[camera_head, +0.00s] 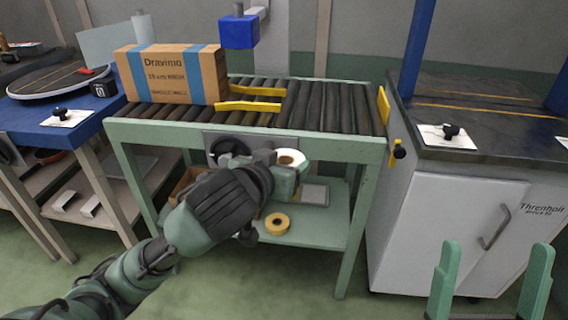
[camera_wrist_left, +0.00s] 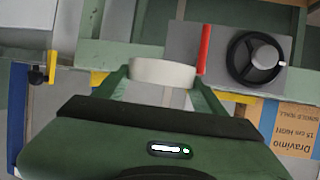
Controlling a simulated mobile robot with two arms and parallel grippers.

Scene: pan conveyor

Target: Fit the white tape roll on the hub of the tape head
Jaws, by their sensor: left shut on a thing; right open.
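The white tape roll (camera_head: 291,157) is between the fingers of my left gripper (camera_head: 288,172), in front of the conveyor frame. In the left wrist view the roll (camera_wrist_left: 162,72) shows its white side between the two green fingers of the left gripper (camera_wrist_left: 163,80). The tape head (camera_head: 210,140) is a grey plate on the conveyor's front with a black ring and hub, partly hidden by my left arm. In the left wrist view its black ring and pale hub (camera_wrist_left: 265,57) lie right of the roll, apart from it. My right gripper (camera_head: 492,275) is open and empty at lower right.
A red bar (camera_wrist_left: 204,48) stands between the roll and the hub. A box (camera_head: 165,75) and yellow guides (camera_head: 250,105) are on the roller conveyor. A yellow tape roll (camera_head: 277,223) lies on the lower shelf. A white cabinet (camera_head: 440,220) stands at right.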

